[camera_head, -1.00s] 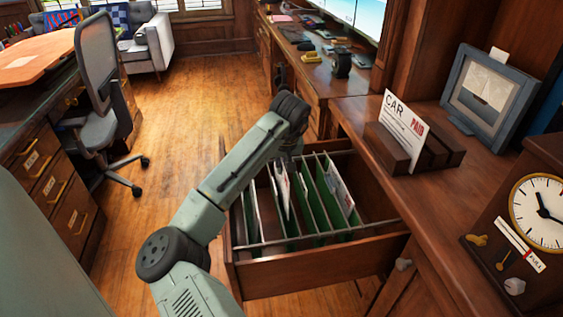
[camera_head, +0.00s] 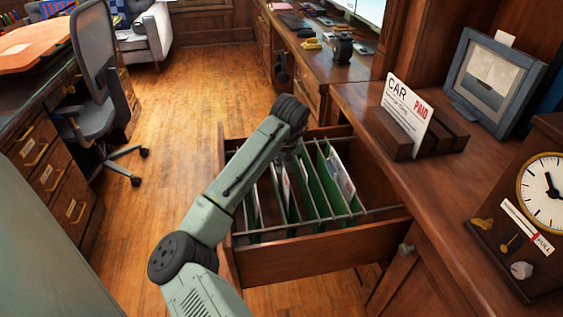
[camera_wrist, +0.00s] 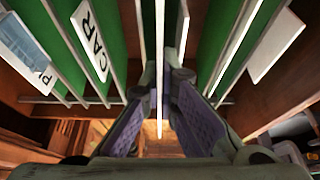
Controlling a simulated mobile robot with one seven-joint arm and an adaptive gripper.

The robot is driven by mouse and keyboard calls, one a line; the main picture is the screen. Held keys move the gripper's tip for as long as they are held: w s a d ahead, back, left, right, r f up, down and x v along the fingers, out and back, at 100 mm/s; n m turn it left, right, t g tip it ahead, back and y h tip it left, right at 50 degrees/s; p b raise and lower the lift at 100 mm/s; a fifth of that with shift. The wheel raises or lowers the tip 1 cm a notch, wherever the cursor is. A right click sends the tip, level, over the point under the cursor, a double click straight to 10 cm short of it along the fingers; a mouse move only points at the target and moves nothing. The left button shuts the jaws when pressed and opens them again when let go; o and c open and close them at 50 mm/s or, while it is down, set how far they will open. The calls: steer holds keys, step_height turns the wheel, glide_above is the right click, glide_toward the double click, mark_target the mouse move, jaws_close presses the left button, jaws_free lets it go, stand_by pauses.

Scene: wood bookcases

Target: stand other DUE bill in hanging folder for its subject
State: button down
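My gripper (camera_wrist: 160,78) points down into the open drawer, its fingertips close together on either side of a thin white card (camera_wrist: 159,115) seen edge-on. They look shut on it; its print is hidden from this angle. The card stands upright among the green hanging folders (camera_wrist: 210,40), and I cannot tell which folder it is in. A card marked CAR (camera_wrist: 91,40) leans in a folder to the left. A card with a blue picture (camera_wrist: 22,50) is farther left, and a white card (camera_wrist: 275,46) is at the right.
The drawer (camera_head: 320,258) has a raised front and metal rails. On the desk to its right, a wooden holder (camera_head: 388,135) carries a CAR card stamped PAID (camera_head: 406,115). A picture frame (camera_head: 490,80) and a clock (camera_head: 543,190) stand farther right.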

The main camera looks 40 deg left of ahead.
steer(key=c, duration=2.3)
jaws_free()
steer(key=o, duration=0.6)
steer(key=v, duration=1.2)
